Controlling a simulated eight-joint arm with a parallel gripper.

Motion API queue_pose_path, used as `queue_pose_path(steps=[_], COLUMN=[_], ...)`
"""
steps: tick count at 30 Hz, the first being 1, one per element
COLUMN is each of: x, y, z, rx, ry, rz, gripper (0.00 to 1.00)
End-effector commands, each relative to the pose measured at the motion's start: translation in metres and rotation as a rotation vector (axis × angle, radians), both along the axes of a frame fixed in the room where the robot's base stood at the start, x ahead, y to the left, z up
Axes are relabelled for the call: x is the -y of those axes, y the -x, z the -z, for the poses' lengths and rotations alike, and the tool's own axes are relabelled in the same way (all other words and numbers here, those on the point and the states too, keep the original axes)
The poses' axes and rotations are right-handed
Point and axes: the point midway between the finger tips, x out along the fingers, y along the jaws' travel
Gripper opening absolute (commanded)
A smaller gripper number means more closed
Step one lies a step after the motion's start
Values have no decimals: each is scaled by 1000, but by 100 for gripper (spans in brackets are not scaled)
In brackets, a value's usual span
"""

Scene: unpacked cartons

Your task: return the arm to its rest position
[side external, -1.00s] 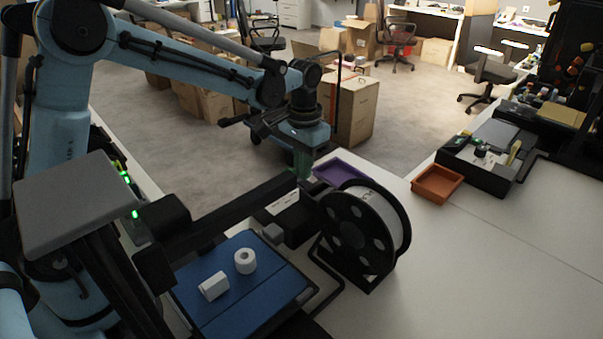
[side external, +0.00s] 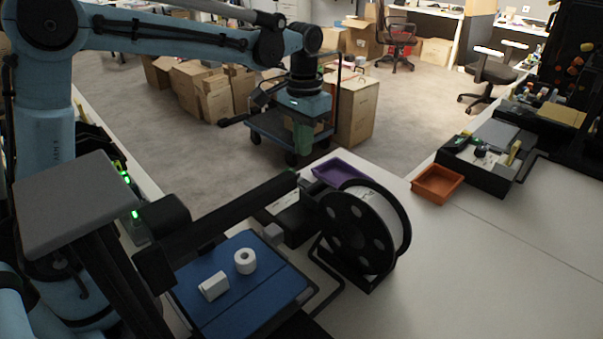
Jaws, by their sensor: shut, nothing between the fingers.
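My gripper (side external: 302,137) hangs at the end of my blue arm in the side external view, upper middle of the picture. It points down, with greenish fingers shut and nothing held. In the picture it shows above the black printer arm and left of the purple tray (side external: 338,170).
A 3D printer with a blue bed (side external: 240,290) carries two white parts, a block (side external: 213,286) and a ring (side external: 245,261). A black filament spool (side external: 364,228) stands beside it. An orange tray (side external: 437,184) sits farther right. The table at right front is clear.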

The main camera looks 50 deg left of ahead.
Motion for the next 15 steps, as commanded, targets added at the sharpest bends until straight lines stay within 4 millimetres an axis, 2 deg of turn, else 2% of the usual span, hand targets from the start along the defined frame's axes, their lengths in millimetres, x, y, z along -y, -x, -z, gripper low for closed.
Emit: queue_pose_path(steps=[8,15], x=[0,-1], y=[3,32], z=[-2,-17], rx=[12,128], ry=[0,1], rz=[0,0], gripper=[0,0])
